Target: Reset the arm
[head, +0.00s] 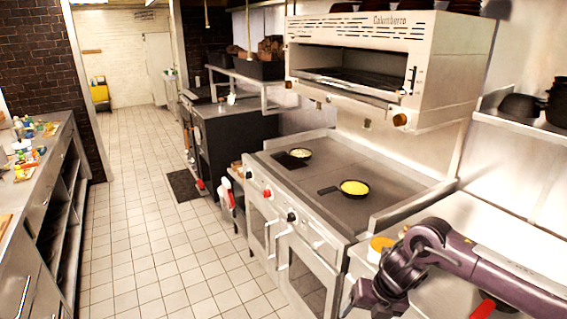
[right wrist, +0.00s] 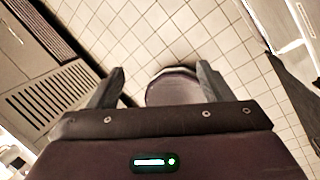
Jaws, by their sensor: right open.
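My right arm (head: 470,262) is dark purple and comes in from the right in the head view, bent over the steel counter beside the range. Its far end points down near the counter's front edge. In the right wrist view my right gripper (right wrist: 160,75) is open, its two dark fingers wide apart with nothing between them. Tiled floor and a rounded dark part, likely of my own body, show beyond the fingers. My left gripper and arm are not in view.
A range (head: 330,215) holds a black pan (head: 354,188) with yellow food and a smaller pan (head: 300,154). A salamander grill (head: 360,60) hangs above. A yellow-topped container (head: 381,244) stands near my right arm. The tiled aisle (head: 150,230) is clear.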

